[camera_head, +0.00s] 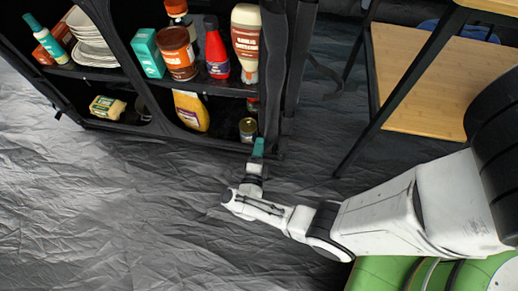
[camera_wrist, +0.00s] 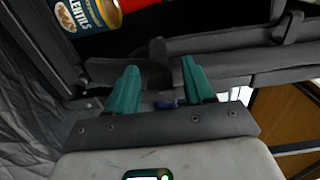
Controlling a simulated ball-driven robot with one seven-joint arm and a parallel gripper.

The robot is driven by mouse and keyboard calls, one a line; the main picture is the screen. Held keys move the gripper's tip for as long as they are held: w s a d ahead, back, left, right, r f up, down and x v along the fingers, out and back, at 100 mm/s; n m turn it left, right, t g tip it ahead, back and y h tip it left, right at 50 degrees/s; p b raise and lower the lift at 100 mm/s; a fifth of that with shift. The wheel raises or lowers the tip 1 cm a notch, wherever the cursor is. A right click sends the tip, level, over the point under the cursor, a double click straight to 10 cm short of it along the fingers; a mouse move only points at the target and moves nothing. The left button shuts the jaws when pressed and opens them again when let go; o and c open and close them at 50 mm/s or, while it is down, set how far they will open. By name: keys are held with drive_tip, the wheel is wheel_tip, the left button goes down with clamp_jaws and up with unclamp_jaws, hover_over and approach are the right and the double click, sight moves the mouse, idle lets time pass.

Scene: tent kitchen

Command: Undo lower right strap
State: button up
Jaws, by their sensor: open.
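My gripper (camera_head: 258,147) is at the lower right corner of the black fabric shelf unit (camera_head: 205,88), low near the floor. In the wrist view its two teal fingers (camera_wrist: 160,70) are apart. A short dark strap-like tab (camera_wrist: 157,50) shows between and just beyond the fingertips, in front of the unit's dark edge bar. It looks like the lower right strap, but I cannot tell whether it is fastened or touches a finger. In the head view my gripper and the dark fabric hide it.
The shelves hold bottles, jars and plates (camera_head: 92,40). A lentils can (camera_wrist: 85,14) stands close by on the lower shelf, with another can (camera_head: 248,128) visible in the head view. A black-framed wooden table (camera_head: 420,85) stands at right. The crinkled grey floor (camera_head: 110,215) is clear at left.

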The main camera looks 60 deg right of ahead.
clamp_jaws()
idle(0.3)
idle(0.3)
